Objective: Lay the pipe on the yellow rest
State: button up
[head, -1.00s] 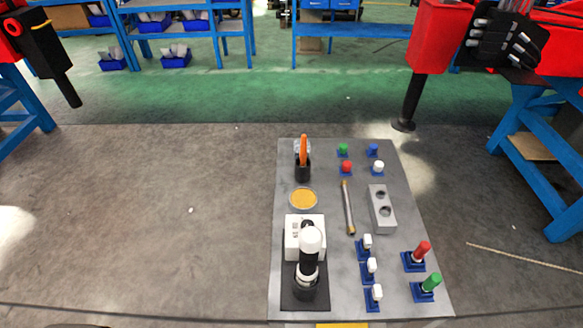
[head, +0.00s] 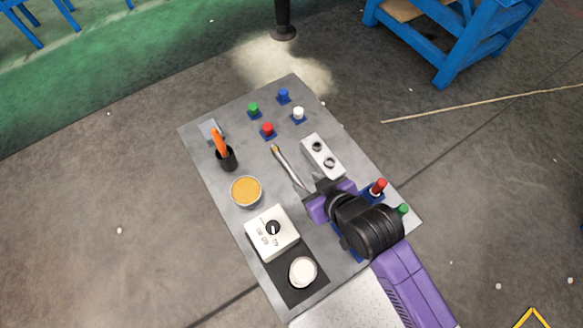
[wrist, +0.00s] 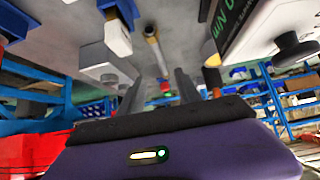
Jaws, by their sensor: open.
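The pipe (head: 284,162) is a thin grey bar with brass-coloured ends, lying on the grey board in the head view; my gripper hides its near end. My gripper (head: 312,190) is purple and black, low over the board by that near end. In the wrist view the pipe (wrist: 158,52) shows beyond and between the two grey fingers (wrist: 160,92), which are apart with nothing held. I cannot tell whether the fingers are beside the pipe or still above it. No yellow rest can be made out now; a yellow angular outline (head: 530,316) at the bottom right is unclear.
An orange-filled round dish (head: 246,191), a white dial box (head: 272,232) and a black cup with an orange-handled tool (head: 226,160) are left. Coloured pegs (head: 268,130) stand at the far end.

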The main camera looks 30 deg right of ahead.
aim_at(291, 171)
jog(key=shift+w+f+g, duration=0.3)
jog(key=shift+w+g, duration=0.2)
jog(key=shift+w, duration=0.4)
jog(key=shift+p+x, duration=0.85)
jog(key=shift+x, duration=3.1)
jog(key=shift+a, duration=0.1)
grip_shut()
jog(key=shift+r, duration=0.1)
